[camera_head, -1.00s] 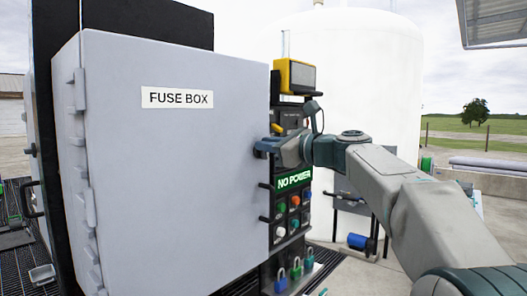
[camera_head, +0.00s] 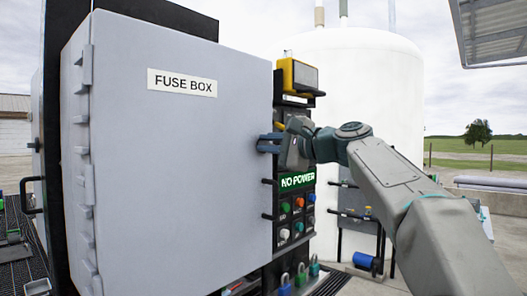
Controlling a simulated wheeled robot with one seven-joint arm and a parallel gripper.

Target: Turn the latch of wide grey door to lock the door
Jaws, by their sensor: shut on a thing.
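The wide grey door (camera_head: 165,160) is the front of a box with a "FUSE BOX" label (camera_head: 182,82). It looks closed, with hinges along its left side. My gripper (camera_head: 268,143) is at the door's right edge, a little above the middle of its height. The fingers are shut on what seems to be the door's latch. The latch itself is mostly hidden by the fingers, so its angle cannot be told.
A panel with a "NO POWER" sign (camera_head: 297,181) and coloured buttons stands just right of the door. A yellow device (camera_head: 298,75) sits above it. Several padlocks (camera_head: 301,276) hang below. A large white tank (camera_head: 370,90) is behind my arm.

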